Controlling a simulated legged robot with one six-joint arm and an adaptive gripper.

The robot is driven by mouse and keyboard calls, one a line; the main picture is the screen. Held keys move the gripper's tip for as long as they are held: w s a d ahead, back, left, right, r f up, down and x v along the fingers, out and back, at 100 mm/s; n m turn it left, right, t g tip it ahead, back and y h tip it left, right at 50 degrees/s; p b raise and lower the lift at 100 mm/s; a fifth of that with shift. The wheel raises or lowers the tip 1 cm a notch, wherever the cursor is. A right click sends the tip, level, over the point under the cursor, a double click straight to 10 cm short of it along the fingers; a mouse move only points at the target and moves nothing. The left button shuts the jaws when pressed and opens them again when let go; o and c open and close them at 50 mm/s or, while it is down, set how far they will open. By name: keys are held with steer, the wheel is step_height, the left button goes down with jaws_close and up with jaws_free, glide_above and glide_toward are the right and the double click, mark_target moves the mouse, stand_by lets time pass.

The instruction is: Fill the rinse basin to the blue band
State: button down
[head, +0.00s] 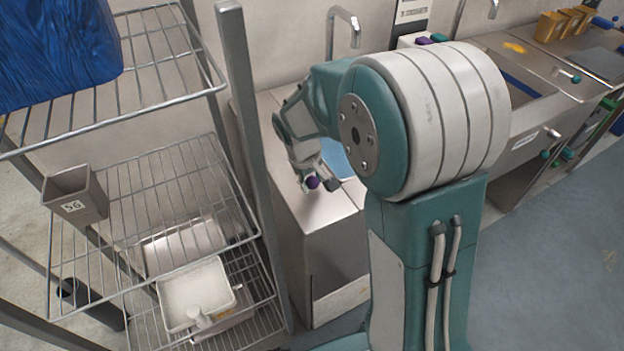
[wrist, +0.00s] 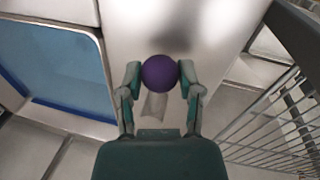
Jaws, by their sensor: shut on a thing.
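My gripper (wrist: 160,76) is shut on a purple round knob (wrist: 160,72), with one finger on each side of it. A pale tag-like piece shows just below the knob; what the knob is fixed to is hidden. In the head view my gripper (head: 315,180) is at the near part of a steel sink unit (head: 318,208), left of my arm. A basin (wrist: 55,65) with a blue inside lies left of my gripper in the wrist view. I cannot tell its water level. A tap (head: 345,25) rises behind the unit.
A wire rack (head: 228,60) stands close on the left, holding a blue bundle (head: 55,50), a grey-brown bin (head: 75,195) and a white tub (head: 195,290). Another sink unit (head: 525,140) with green knobs stands right. Open floor (head: 550,250) lies at the lower right.

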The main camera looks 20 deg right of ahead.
steer(key=shift+c, duration=1.3)
jaws_free()
steer(key=shift+f, duration=0.1)
steer(key=shift+a, duration=0.1)
steer(key=shift+a+r, duration=0.1)
steer(key=shift+r, duration=0.4)
step_height(320, 180, up, 11)
steer(key=a, duration=0.2)
steer(key=shift+s+f, duration=0.15)
steer(key=shift+s, duration=0.2)
steer(key=s+d+r+m+t+y, duration=0.1)
steer(key=s+r+m+t, duration=0.1)
steer(key=s, duration=0.8)
steer(key=s+d+r+m+t+y, duration=0.1)
steer(key=s+r+m+t, duration=0.1)
steer(key=s, duration=0.8)
steer(key=shift+s+d+r+t, duration=0.15)
steer(key=shift+d+r+t, duration=0.1)
steer(key=shift+r+t, duration=0.2)
